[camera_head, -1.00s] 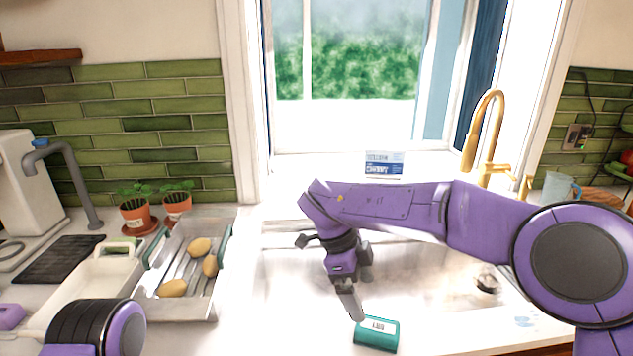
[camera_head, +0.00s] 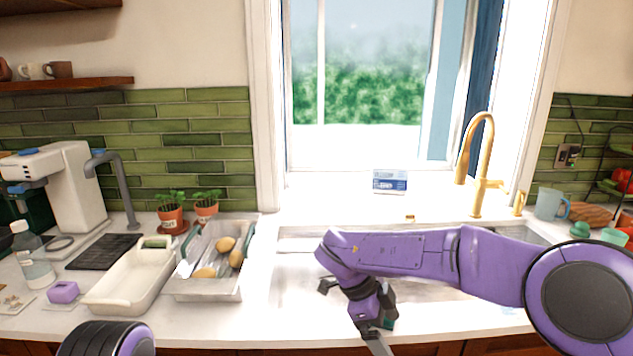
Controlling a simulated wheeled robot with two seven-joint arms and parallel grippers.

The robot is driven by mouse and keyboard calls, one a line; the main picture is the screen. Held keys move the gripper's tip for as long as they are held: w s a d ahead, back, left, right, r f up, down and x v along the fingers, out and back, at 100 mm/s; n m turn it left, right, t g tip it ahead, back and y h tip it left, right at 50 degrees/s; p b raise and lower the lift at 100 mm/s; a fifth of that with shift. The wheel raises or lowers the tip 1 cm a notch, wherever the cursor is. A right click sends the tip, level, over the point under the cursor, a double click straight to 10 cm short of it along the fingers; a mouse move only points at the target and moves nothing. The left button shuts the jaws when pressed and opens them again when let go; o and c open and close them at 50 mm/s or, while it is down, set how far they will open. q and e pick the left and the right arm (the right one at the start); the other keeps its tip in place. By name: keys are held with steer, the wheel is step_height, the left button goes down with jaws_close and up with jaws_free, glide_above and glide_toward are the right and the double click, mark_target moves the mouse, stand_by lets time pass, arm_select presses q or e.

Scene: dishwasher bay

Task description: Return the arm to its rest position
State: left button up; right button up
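My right arm reaches in from the right across the sink. Its gripper (camera_head: 378,344) points down at the counter's front edge, and its fingers are seen edge-on, so I cannot tell whether they are open. A small teal item (camera_head: 390,323) shows just behind the gripper, mostly hidden by it; whether they touch is unclear. Of my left arm, only a rounded purple and black link shows at the bottom left; its gripper is out of view.
The sink (camera_head: 300,262) lies under my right arm. A metal tray (camera_head: 206,291) with several potatoes, a white dish (camera_head: 130,283) and a bottle (camera_head: 32,258) stand on the left. A gold faucet (camera_head: 476,165) rises behind. Counter front centre-left is clear.

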steer(key=s+d+f+n+t+h+b, duration=0.1)
steer(key=s+d+f+n+t+h, duration=0.25)
steer(key=d+f, duration=0.6)
steer(key=s+d+f+n+t+h, duration=0.2)
steer(key=d+f+n+t, duration=0.3)
steer(key=f, duration=0.7)
arm_select(q)
steer(key=shift+w+f+b, duration=0.15)
steer(key=shift+f+b, duration=0.25)
steer(key=shift+f, duration=0.55)
arm_select(e)
steer(key=s+d+f+n+g+y, duration=0.1)
steer(key=s+f, duration=0.5)
steer(key=s, duration=0.6)
steer(key=s+d+f+n+g+y, duration=0.1)
steer(key=s+f+n+g+y, duration=0.2)
steer(key=s, duration=1)
step_height(320, 180, down, 4)
steer(key=n+y, duration=0.2)
steer(key=y, duration=0.2)
steer(key=shift+s+d+r+n, duration=0.15)
steer(key=shift+s+r+n, duration=0.1)
steer(key=shift+s+n, duration=0.1)
steer(key=shift+w, duration=0.1)
